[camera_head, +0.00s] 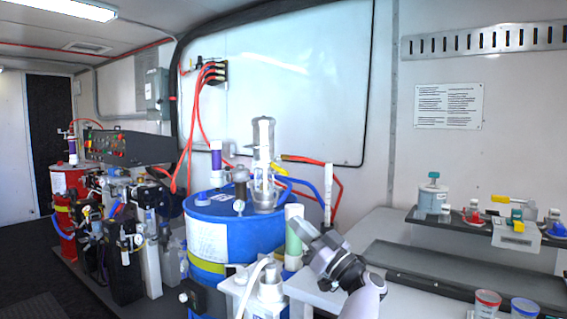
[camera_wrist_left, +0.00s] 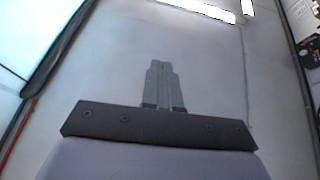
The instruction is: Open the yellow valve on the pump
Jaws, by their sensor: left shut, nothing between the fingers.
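The pump (camera_head: 263,160) is a clear and silver upright unit on top of the blue drum (camera_head: 228,213). A small yellow piece (camera_head: 279,169), which looks like the valve handle, sits just right of the pump body; its exact position is too small to tell. My left gripper (camera_head: 304,229) is in front of and right of the drum, below the yellow piece and apart from it. In the left wrist view its fingers (camera_wrist_left: 162,66) are together and empty, facing a plain pale surface. My right gripper is not in view.
A green and white cylinder (camera_head: 294,237) stands right beside my left gripper. Red and blue hoses run behind the drum. A bench with a dark shelf (camera_head: 450,222) of small bottles is at the right. Red and blue cups (camera_head: 487,303) are at the lower right.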

